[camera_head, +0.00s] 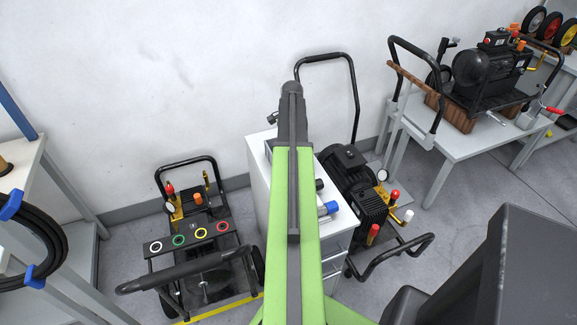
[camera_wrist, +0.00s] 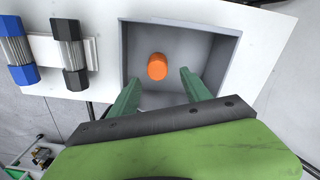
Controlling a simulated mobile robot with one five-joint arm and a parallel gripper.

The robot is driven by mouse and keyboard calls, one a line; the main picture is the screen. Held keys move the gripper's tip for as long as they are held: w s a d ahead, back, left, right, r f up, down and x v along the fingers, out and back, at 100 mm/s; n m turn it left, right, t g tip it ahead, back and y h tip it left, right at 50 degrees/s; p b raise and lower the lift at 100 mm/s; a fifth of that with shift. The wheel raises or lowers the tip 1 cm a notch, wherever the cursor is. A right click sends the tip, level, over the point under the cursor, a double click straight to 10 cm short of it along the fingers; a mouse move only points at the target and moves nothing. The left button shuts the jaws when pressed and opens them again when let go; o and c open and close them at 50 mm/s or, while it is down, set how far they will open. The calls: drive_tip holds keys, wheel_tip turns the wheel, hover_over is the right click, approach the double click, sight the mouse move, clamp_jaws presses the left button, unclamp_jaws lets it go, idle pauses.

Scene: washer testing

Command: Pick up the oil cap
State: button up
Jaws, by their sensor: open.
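The orange oil cap (camera_wrist: 157,66) stands in a shallow grey recessed box (camera_wrist: 240,40) in the wrist view. My gripper (camera_wrist: 160,82) is open, with its two green fingers reaching into the box. The cap is between and slightly beyond the fingertips, closer to the middle of the box, and no finger visibly touches it. In the head view my green arm hides the cap and most of the box, and my fingers cannot be made out.
The box lies on a white cabinet (camera_head: 257,172). Blue-ended (camera_wrist: 18,48) and black-ended (camera_wrist: 70,54) cylinders lie to its left in the wrist view. Pressure washers stand on the left (camera_head: 197,222) and right (camera_head: 365,200) of the cabinet, with black handles rising near it.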

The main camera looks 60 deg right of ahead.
drive_tip(key=f+b, duration=0.3)
drive_tip(key=f, duration=0.1)
drive_tip(key=shift+a+f+b, duration=0.2)
drive_tip(key=shift+f+b, duration=0.15)
drive_tip(key=shift+r, duration=0.15)
drive_tip(key=shift+c, duration=0.3)
clamp_jaws()
